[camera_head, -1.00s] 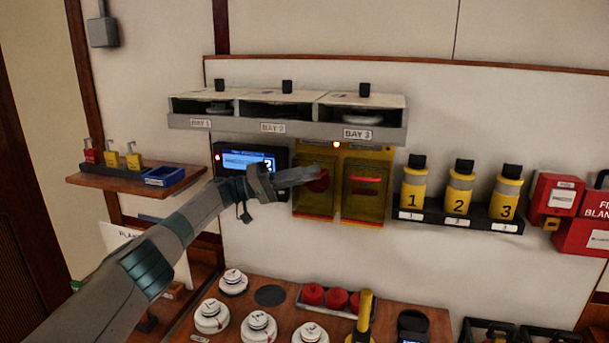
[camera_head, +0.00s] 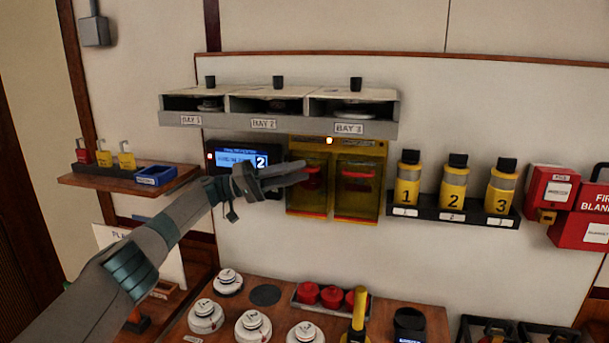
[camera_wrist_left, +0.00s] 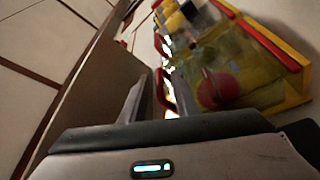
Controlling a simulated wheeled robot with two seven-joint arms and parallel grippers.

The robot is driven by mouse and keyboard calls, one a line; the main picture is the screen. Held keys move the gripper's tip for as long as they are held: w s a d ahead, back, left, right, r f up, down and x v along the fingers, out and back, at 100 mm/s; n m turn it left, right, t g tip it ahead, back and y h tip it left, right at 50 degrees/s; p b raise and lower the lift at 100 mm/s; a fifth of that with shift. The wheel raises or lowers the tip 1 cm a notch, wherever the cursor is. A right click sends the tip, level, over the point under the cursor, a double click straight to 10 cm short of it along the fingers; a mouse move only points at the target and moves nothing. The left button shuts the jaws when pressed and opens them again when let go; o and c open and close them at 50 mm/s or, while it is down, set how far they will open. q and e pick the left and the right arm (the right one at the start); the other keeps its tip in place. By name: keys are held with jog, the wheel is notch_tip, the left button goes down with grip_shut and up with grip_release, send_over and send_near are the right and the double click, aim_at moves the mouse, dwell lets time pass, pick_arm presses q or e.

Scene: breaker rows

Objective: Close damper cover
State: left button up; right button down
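A yellow damper box (camera_head: 383,149) with two clear yellowish covers is fixed to the wall. The left cover (camera_head: 309,201) and right cover (camera_head: 357,201) each show a red bar or knob near the top and a red lower edge. My left gripper (camera_head: 305,173) is in front of the left cover's upper part, by its red part. In the left wrist view, its two fingers (camera_wrist_left: 158,100) stand apart, with a red bar (camera_wrist_left: 164,91) showing between them. A tinted cover with a round red knob (camera_wrist_left: 218,88) is to their right. I cannot tell whether the fingers touch the bar. My right gripper is not in view.
A bay shelf (camera_head: 290,122) juts out above the box. A lit display (camera_head: 236,160) is behind my left wrist. Numbered yellow canisters (camera_head: 454,190) stand at right. A bench (camera_head: 385,310) with detectors and red caps is below.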

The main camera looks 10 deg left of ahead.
pick_arm(q)
jog(key=b+v, duration=0.3)
jog(key=v, duration=0.7)
jog(key=shift+a+r+b, duration=0.2)
jog(key=shift+r+b, duration=0.1)
jog(key=shift+r, duration=0.05)
jog(key=shift+s+f, duration=0.1)
